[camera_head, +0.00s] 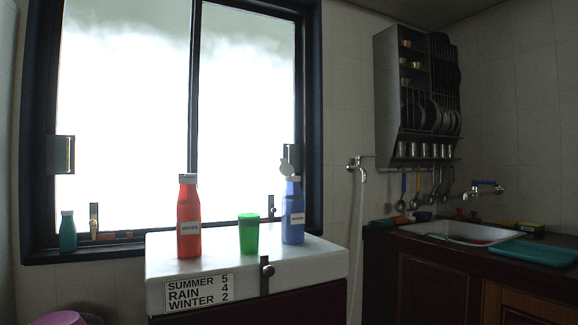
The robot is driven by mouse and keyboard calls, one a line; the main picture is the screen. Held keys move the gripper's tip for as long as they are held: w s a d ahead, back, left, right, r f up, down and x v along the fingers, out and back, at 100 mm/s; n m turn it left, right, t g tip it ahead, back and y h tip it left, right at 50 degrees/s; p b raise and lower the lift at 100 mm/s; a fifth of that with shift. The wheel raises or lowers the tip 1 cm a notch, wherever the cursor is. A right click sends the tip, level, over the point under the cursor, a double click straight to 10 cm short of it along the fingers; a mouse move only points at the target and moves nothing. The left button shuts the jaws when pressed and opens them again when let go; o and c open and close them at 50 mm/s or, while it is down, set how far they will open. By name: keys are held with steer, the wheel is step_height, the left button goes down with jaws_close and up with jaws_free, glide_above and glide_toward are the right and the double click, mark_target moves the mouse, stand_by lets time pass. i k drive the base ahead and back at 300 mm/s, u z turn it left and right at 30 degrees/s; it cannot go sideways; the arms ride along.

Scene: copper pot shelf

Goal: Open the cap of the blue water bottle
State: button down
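The blue water bottle (293,215) stands upright at the right on the white top of a low cabinet. It has a pale label. At its mouth, a pale rounded cap piece (286,167) sticks up and to the left above the neck, tilted rather than lying flat like the red bottle's cap. The window latch is close behind it, so its outline is partly hard to read. My gripper is not in view, and nothing is seen touching the bottle.
A green cup (248,233) stands just left of the blue bottle, and a red bottle (189,218) farther left. A tap with a hose (362,170) and a sink counter (455,240) are to the right.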

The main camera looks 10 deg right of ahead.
mark_target(284, 169)
steer(key=z, duration=0.7)
steer(key=i, duration=0.55)
steer(key=z, duration=0.75)
steer(key=i, duration=1.7)
steer(key=u, duration=0.85)
